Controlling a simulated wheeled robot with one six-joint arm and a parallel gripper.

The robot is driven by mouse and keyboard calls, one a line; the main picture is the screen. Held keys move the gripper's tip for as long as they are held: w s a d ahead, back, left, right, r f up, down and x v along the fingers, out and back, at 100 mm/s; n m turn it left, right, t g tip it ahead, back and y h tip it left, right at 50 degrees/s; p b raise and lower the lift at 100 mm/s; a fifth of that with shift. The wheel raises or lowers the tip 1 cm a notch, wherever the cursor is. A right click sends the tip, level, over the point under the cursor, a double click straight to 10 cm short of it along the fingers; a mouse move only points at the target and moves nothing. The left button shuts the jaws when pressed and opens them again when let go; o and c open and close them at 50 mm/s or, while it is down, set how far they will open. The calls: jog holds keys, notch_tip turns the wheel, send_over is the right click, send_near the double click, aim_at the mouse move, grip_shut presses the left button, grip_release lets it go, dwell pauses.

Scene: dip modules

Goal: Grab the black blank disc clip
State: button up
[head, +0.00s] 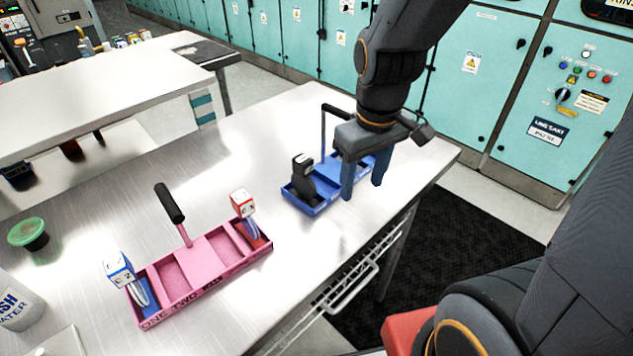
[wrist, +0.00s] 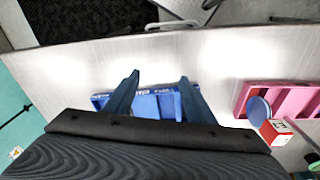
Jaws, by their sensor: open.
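The black clip (head: 303,180) stands in the left end of a blue tray (head: 317,210) on the metal table. A small white mark shows near its top. My gripper (head: 364,186) points down over the tray's right part, to the right of the black clip and apart from it. Its blue fingers are spread with nothing between them. In the wrist view the open fingers (wrist: 159,80) frame part of the blue tray (wrist: 145,106); I cannot make out the black clip there.
A pink tray (head: 211,286) with a handle stands at the left, holding a red-and-white clip (head: 242,205) and a blue-and-white clip (head: 119,269). The blue tray's upright handle (head: 323,135) rises close to my gripper. A green-lidded jar (head: 28,234) stands far left. The table's front edge is near.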

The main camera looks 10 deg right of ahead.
aim_at(303, 158)
jog(key=w+a+r+n, duration=0.1)
jog(key=a+r+n, duration=0.2)
jog(key=n, duration=0.3)
jog(key=w+a+r+n+b, duration=0.1)
jog(key=w+a+r+n, duration=0.1)
jog(key=n, duration=0.5)
jog(key=w+a+r+n+g, duration=0.1)
jog(key=w+a+r+n, duration=0.1)
jog(key=a+r+n, duration=0.2)
jog(key=shift+w+a+n+b, duration=0.1)
jog(key=shift+a+n+b, duration=0.3)
jog(key=shift+n, duration=0.8)
jog(key=shift+a+r+n, duration=0.3)
jog(key=shift+a+n, duration=0.1)
jog(key=shift+n, duration=0.4)
notch_tip(303, 158, down, 2)
jog(key=shift+f+p, duration=0.15)
jog(key=shift+p, duration=0.15)
jog(key=shift+w+a+f+p, duration=0.1)
jog(key=shift+f+p, duration=0.15)
jog(key=shift+f, duration=0.65)
jog(key=shift+w+f+p, duration=0.15)
jog(key=shift+f+p, duration=0.15)
jog(key=shift+f, duration=0.55)
jog(key=shift+w+a+f+p, duration=0.1)
jog(key=shift+f+p, duration=0.15)
jog(key=shift+f, duration=0.65)
grip_shut()
